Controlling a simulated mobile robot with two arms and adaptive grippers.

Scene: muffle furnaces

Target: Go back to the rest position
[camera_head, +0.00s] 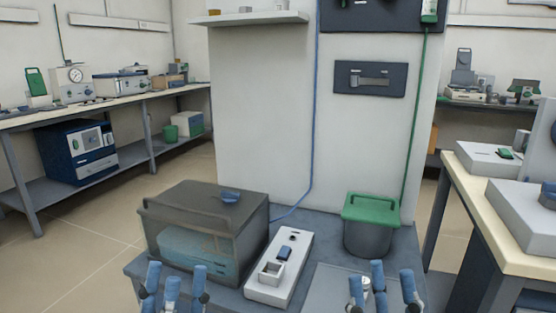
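My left gripper (176,281) is at the bottom edge, left of the middle, in front of the dark box with a clear front (215,212). Its blue-tipped fingers point up and stand apart, with nothing seen between them. My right gripper (382,285) is at the bottom edge, right of the middle, in front of the grey bin with a green lid (368,238). Its blue-tipped fingers are also spread. A small silver item (366,284) shows near its fingers; I cannot tell whether it is touched. Both arms below the fingers are out of frame.
A white device with a blue switch (281,268) stands between the grippers on the grey bench (322,228). A pale wall (262,120) rises behind it. A side table (478,207) is close on the right; a long bench (130,102) runs at left. Floor shows at left.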

